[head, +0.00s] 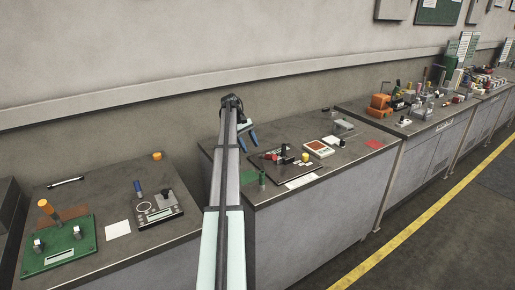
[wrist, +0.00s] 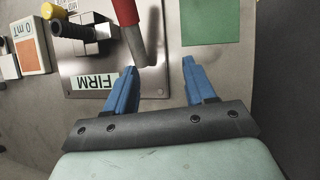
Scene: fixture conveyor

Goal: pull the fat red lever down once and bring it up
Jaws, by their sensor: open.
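The fat red lever (wrist: 124,10) shows at the top edge of the wrist view, cut off by the frame. A grey rounded section (wrist: 146,45) continues from it toward my fingers. It stands at a metal plate (wrist: 150,80) with a label reading FIRM. In the head view the red part (head: 284,152) is small, on the dark plate on the middle bench. My gripper (wrist: 158,66) is open, its blue fingers apart and empty. The grey section ends just ahead of the fingertips, nearer the left one; contact cannot be told. My gripper (head: 250,139) is above the bench's back left in the head view.
A black handle (wrist: 75,30) and a yellow knob (wrist: 49,11) stand left of the lever. A white and orange box (wrist: 32,45) lies farther left. A flat green square (wrist: 210,20) lies to the right. Another bench (head: 90,180) with devices stands at left.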

